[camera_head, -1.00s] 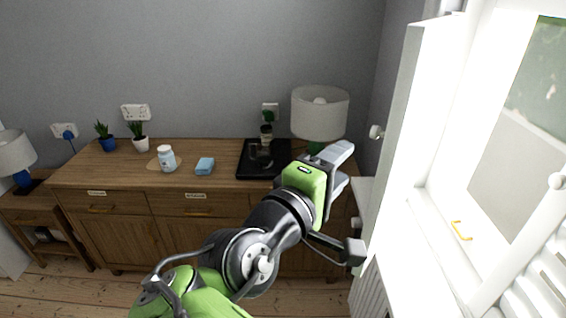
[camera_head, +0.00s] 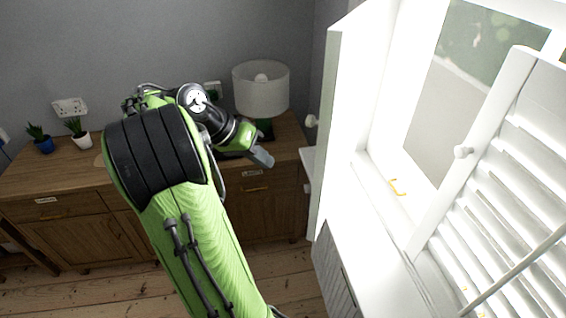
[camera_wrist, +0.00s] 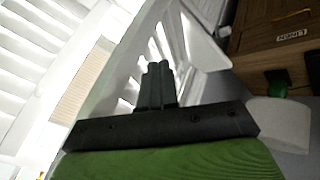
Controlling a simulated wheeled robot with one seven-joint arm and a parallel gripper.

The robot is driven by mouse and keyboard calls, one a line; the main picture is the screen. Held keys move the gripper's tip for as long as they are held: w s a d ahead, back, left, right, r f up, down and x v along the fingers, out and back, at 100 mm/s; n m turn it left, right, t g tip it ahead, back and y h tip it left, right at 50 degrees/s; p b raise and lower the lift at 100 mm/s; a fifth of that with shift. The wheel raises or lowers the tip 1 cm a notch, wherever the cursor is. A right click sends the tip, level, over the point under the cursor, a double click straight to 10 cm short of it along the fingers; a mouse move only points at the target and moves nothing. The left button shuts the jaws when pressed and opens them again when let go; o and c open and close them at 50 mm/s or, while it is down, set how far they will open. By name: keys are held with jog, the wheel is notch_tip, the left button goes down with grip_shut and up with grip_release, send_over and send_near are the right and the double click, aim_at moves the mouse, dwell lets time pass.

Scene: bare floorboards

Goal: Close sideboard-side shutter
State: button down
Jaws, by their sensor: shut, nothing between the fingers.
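The sideboard-side shutter (camera_head: 343,110) is the white panel left of the window in the head view. It stands open, swung into the room and seen nearly edge-on, with a small round knob (camera_head: 311,121) on its left face. My gripper (camera_head: 263,158) is in front of the lamp, left of this shutter and apart from it in the picture. In the wrist view my gripper's dark fingers (camera_wrist: 157,84) are together and empty. A white slatted panel (camera_wrist: 187,42) shows beyond them, apparently this shutter. I cannot tell the exact gap from fingers to panel.
The other shutter (camera_head: 510,180), slatted with a knob (camera_head: 463,152), stands at right. A yellow handle (camera_head: 397,187) is on the window sill. The wooden sideboard (camera_head: 85,245) bears a lamp (camera_head: 260,90) and potted plants. A radiator (camera_head: 335,275) is below the window.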

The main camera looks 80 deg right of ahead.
jog(key=s+d+f+m+b, duration=0.1)
jog(key=s+f+b, duration=0.3)
jog(key=s+f, duration=0.4)
jog(key=shift+s+d+f+y, duration=0.25)
jog(key=shift+s+d+y, duration=0.15)
jog(key=shift+d, duration=0.4)
jog(key=s+n+t+h+b, duration=0.1)
jog(key=s+b, duration=0.4)
jog(key=s, duration=1.9)
jog(key=shift+s+d+n+h, duration=0.3)
jog(key=shift+s+n, duration=0.1)
jog(key=shift+n, duration=0.5)
